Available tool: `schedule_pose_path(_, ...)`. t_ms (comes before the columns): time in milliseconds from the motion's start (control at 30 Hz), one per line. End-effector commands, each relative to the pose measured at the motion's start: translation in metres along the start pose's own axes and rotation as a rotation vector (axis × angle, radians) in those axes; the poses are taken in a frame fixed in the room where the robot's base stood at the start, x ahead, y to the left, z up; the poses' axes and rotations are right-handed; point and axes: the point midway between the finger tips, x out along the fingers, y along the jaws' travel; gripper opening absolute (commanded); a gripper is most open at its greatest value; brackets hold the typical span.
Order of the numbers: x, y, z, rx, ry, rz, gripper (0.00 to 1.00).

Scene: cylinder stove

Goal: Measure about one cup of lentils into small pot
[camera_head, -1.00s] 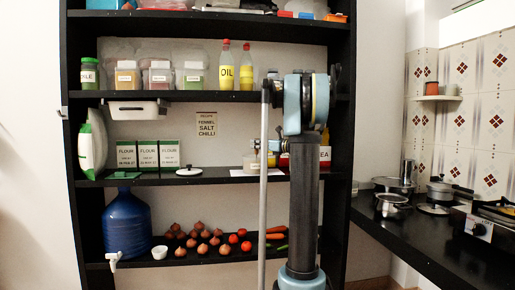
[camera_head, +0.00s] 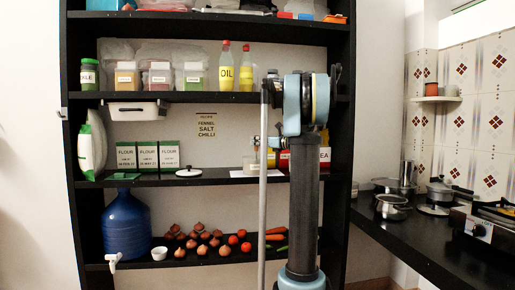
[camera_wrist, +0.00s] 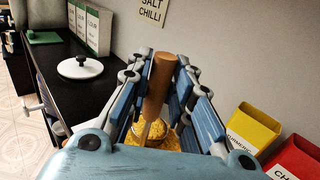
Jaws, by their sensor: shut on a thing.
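My gripper (camera_wrist: 162,66) is shut on a brown wooden handle (camera_wrist: 158,90), seen in the wrist view. The handle stands nearly upright between the blue fingers. Below it, yellow-orange grains (camera_wrist: 150,130), which look like lentils, show between the fingers. The scoop end and the grains' container are mostly hidden by the gripper. A white lid with a black knob (camera_wrist: 80,67) lies on the shelf to the left; it also shows in the head view (camera_head: 190,172). A small pot (camera_head: 393,207) stands on the right counter. In the head view my arm hides most of the gripper.
A yellow box (camera_wrist: 252,132) and a red box (camera_wrist: 296,158) stand close to the gripper's right. Flour boxes (camera_head: 147,157) stand farther left on the shelf. Another pot (camera_head: 440,190) and the stove (camera_head: 482,226) are on the right counter.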

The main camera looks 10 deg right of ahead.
Motion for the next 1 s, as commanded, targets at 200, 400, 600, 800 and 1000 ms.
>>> schedule_pose_path(200,0.0,0.0,0.015,0.0,0.0,0.0,0.0)
schedule_pose_path(400,0.0,0.0,0.027,0.0,0.0,0.0,0.0)
schedule_pose_path(600,0.0,0.0,0.04,0.0,0.0,0.0,0.0)
schedule_pose_path(800,0.0,0.0,0.053,0.0,0.0,0.0,0.0)
schedule_pose_path(1000,0.0,0.0,0.066,0.0,0.0,0.0,0.0)
